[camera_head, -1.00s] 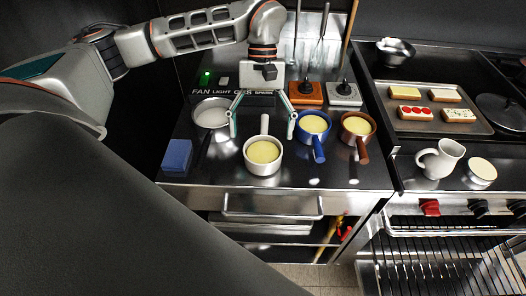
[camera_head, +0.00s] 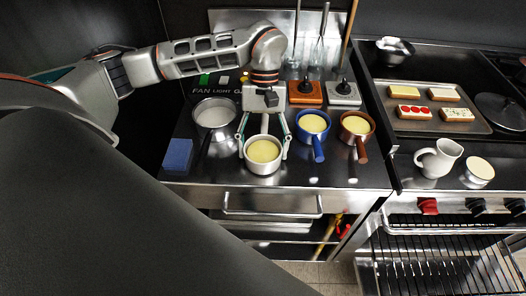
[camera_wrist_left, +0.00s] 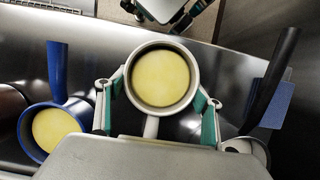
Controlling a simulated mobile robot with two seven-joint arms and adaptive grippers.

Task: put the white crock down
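The white crock (camera_head: 263,166) with yellow contents stands upright on the dark counter, its handle pointing back toward my left gripper. My left gripper (camera_head: 264,153) reaches down from behind with one finger on each side of it. In the left wrist view the crock (camera_wrist_left: 162,78) sits between the fingertips of that gripper (camera_wrist_left: 161,92), which appear closed to its width; the exact contact is hard to see. My right gripper (camera_wrist_left: 160,18) shows partly at the top of the left wrist view, fingers apart and empty; the head view does not show it.
A blue pot (camera_head: 314,124) and a brown pot (camera_head: 357,126) stand right of the crock. A steel pan (camera_head: 214,112) and a blue block (camera_head: 178,155) are to its left. A burner control row lies behind. The counter's front edge (camera_head: 270,186) is close in front.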

